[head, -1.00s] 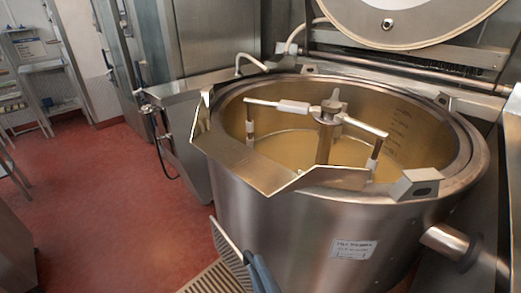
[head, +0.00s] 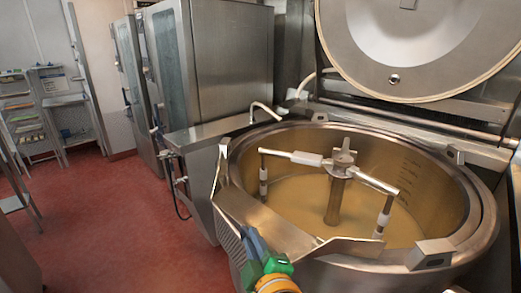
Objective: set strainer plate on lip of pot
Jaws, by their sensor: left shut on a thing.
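The pot is a large round steel kettle (head: 478,213) with yellowish liquid inside and a mixing arm (head: 338,172) in the middle. Its wide angled pouring lip (head: 262,228) faces me at the front left. The strainer plate (head: 228,236) is a grey perforated plate, seen nearly edge-on just outside the lip's left side. My left gripper (head: 252,246), with blue fingers and green and orange parts, is shut on the plate at the bottom of the view. The gripper hides part of the plate, and I cannot tell whether plate and lip touch. My right gripper is not in view.
The round lid (head: 400,50) stands raised behind the pot. A steel side console (head: 192,160) with a tap (head: 265,112) is left of the pot. Tall steel cabinets (head: 215,60) stand behind it.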

